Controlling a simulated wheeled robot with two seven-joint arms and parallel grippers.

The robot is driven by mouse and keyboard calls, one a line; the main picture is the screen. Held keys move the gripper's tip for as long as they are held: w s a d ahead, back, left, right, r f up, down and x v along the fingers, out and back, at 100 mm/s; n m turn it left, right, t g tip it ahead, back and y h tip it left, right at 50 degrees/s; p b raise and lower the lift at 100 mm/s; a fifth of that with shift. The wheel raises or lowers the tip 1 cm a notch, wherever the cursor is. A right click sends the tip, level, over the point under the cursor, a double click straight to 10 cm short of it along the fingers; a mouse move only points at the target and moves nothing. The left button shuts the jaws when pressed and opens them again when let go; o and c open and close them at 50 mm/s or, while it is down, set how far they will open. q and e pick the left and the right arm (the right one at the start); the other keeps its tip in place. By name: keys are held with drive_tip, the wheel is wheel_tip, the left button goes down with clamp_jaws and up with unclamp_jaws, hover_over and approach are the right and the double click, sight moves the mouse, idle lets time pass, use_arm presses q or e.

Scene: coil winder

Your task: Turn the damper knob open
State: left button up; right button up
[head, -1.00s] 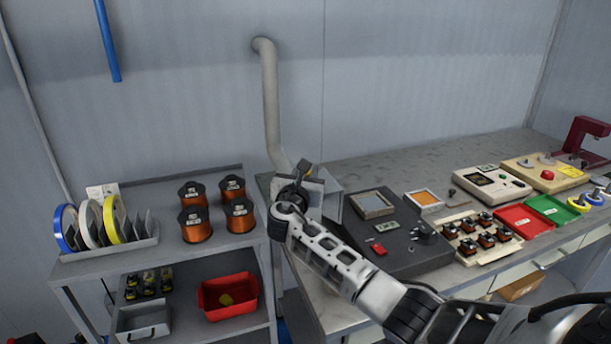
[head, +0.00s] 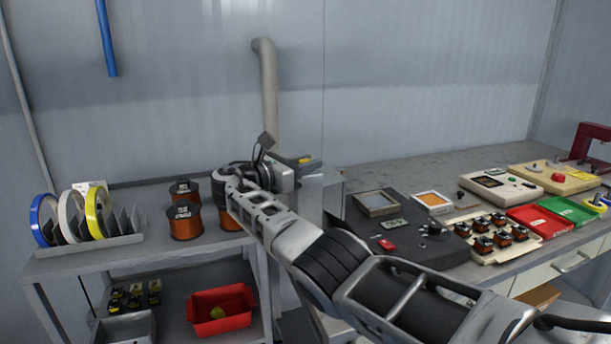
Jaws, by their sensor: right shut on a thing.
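The grey extraction pipe (head: 269,95) comes out of the wall and runs down behind my right gripper (head: 300,165). The gripper is shut at the lower part of the pipe, over the grey hood (head: 333,187) at the table's left end. Its wrist is on the left and its jaws are on the pipe side. The damper knob is hidden by the gripper and wrist, so its turn angle cannot be read. A small yellow patch shows by the jaws; I cannot tell what it belongs to. My left gripper is not in view.
Copper wire spools (head: 186,222) stand on the left shelf close to my right wrist, beside a rack of coloured tape reels (head: 96,214). A red bin (head: 219,311) is below.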

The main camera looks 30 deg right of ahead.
use_arm(q)
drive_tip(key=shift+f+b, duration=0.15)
drive_tip(key=shift+b, duration=0.15)
use_arm(e)
drive_tip(key=shift+g, duration=0.3)
drive_tip(key=o, duration=1)
